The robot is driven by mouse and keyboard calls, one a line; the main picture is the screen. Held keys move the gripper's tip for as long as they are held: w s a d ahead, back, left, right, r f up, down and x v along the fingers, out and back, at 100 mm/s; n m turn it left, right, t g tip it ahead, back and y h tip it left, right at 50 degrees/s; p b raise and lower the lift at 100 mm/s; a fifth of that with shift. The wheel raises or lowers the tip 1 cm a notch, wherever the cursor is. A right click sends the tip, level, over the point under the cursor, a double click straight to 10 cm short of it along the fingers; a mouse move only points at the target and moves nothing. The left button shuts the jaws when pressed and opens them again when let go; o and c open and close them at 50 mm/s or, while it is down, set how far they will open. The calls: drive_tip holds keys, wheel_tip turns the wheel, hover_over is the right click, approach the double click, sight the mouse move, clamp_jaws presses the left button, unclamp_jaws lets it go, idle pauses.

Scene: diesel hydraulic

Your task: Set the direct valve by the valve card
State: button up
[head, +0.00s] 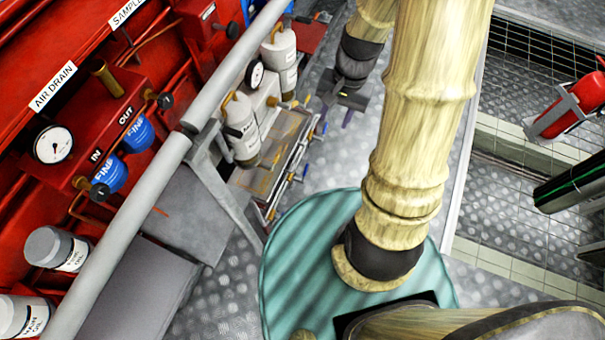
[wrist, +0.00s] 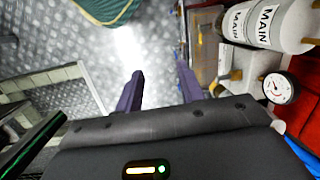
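My gripper (head: 335,117) hangs above the metal floor, to the right of a low rack of fittings. In the wrist view my gripper (wrist: 159,68) shows two dark purple fingers spread apart with nothing between them. I see no label reading "direct" and no readable valve card, so I cannot tell which fitting is the direct valve. The low rack (head: 275,165) carries brass and blue-ended fittings, too small to make out.
A grey pipe rail (head: 165,165) runs along the left, before a red panel (head: 45,190) with AIR DRAIN and IN/OUT labels, a gauge (head: 53,145) and blue filters (head: 110,173). A red extinguisher (head: 575,105) is at right. Patterned floor (head: 315,165) lies clear between.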

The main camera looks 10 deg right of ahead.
drive_tip(key=w+d+f+m+t+y+b, duration=0.3)
drive_tip(key=f+m+b, duration=0.6)
drive_tip(key=f, duration=1.2)
drive_tip(key=w+d+f+m+t+y+b, duration=0.2)
drive_tip(key=d+f+m+t+y+b, duration=0.2)
drive_tip(key=f+m+b, duration=0.5)
drive_tip(key=w+d+f+m+t+y+b, duration=0.3)
drive_tip(key=f+m+b, duration=0.5)
drive_tip(key=f+b, duration=1.3)
wheel_tip(320, 180, down, 14)
drive_tip(key=t+y, duration=0.1)
drive_tip(key=y, duration=0.1)
drive_tip(key=shift+w+d+m+y+b, duration=0.3)
drive_tip(key=shift+w+m, duration=0.05)
drive_tip(key=shift+m, duration=0.05)
drive_tip(key=b+x, duration=0.7)
drive_tip(key=x, duration=1)
drive_tip(key=shift+w, duration=0.2)
drive_tip(key=shift+a+r, duration=0.1)
drive_tip(key=shift+r, duration=0.05)
